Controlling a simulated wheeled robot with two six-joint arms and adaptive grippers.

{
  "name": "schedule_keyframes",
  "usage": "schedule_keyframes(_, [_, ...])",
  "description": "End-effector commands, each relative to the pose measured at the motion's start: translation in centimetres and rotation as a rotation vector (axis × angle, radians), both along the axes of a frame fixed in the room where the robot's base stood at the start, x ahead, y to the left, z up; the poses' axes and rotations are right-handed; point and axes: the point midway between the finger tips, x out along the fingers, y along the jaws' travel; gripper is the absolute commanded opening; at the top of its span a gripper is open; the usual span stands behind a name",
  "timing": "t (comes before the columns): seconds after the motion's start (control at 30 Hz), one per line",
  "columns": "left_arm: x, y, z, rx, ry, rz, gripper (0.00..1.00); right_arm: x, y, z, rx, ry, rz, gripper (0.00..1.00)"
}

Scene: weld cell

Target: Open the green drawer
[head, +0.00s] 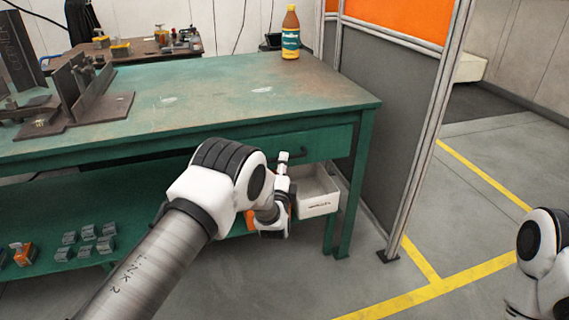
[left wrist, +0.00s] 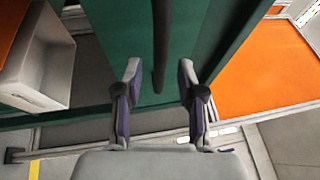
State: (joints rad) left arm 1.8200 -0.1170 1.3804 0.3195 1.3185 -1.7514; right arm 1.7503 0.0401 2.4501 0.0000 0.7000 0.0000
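The green drawer (head: 325,143) is under the top of the green workbench, at its right end, and looks shut in the head view. Its dark bar handle (head: 298,153) is partly hidden behind my left arm. In the left wrist view the green drawer front (left wrist: 125,30) fills the top middle, and the dark handle (left wrist: 160,45) runs down between the finger lines. My left gripper (left wrist: 158,75) is open, one finger on each side of the handle's line, with gaps on both sides. I cannot tell how far the fingertips are from it. My right gripper is out of view.
A white bin (head: 318,203) is below the drawer. A grey and orange partition (head: 390,120) stands to the right. Open floor lies beyond it.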

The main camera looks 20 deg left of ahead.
Motion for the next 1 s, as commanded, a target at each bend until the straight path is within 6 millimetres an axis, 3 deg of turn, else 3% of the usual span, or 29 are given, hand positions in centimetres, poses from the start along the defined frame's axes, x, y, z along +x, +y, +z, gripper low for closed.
schedule_keyframes(0.2, [2.7, 0.6, 0.3, 0.000, 0.000, 0.000, 0.39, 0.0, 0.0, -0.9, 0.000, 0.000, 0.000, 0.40])
schedule_keyframes(0.43, [2.9, 0.6, 0.5, 0.001, 0.001, 0.000, 0.39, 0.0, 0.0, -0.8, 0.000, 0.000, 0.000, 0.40])
schedule_keyframes(0.57, [2.9, 0.6, 0.5, 0.001, 0.001, 0.000, 0.00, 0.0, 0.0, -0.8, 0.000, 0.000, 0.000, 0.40])
schedule_keyframes(1.0, [2.9, 0.6, 0.4, 0.001, 0.002, -0.001, 0.00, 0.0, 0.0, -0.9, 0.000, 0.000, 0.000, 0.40])
